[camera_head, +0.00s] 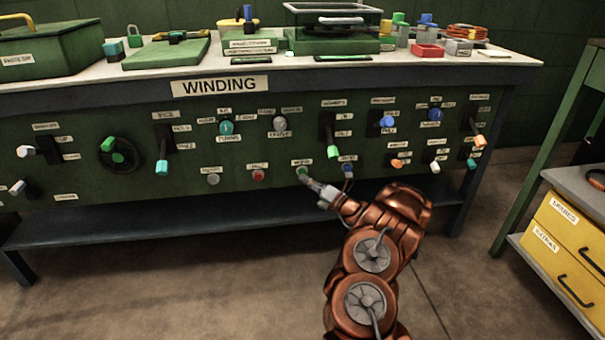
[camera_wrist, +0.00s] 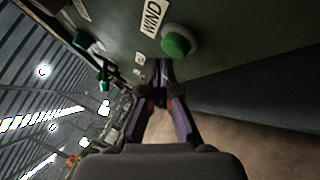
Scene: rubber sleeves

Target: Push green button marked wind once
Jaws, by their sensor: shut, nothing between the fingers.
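The green button (camera_head: 302,171) sits low on the dark green panel, under a small label, with a blue button (camera_head: 347,170) to its right. In the wrist view the green button (camera_wrist: 176,44) stands out from the panel beside a white label reading WIND (camera_wrist: 151,17). My gripper (camera_head: 308,182) is at the panel, just below and right of the green button. In the wrist view my gripper (camera_wrist: 158,66) is shut and empty, its tips a little below the button in the picture. Whether the tips touch the panel I cannot tell.
A red button (camera_head: 258,175) and a grey one (camera_head: 213,179) are to the left. A green-tipped lever (camera_head: 333,151) hangs above right. A low shelf (camera_head: 180,243) runs under the panel. A yellow drawer unit (camera_head: 565,235) stands right. Floor in front is clear.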

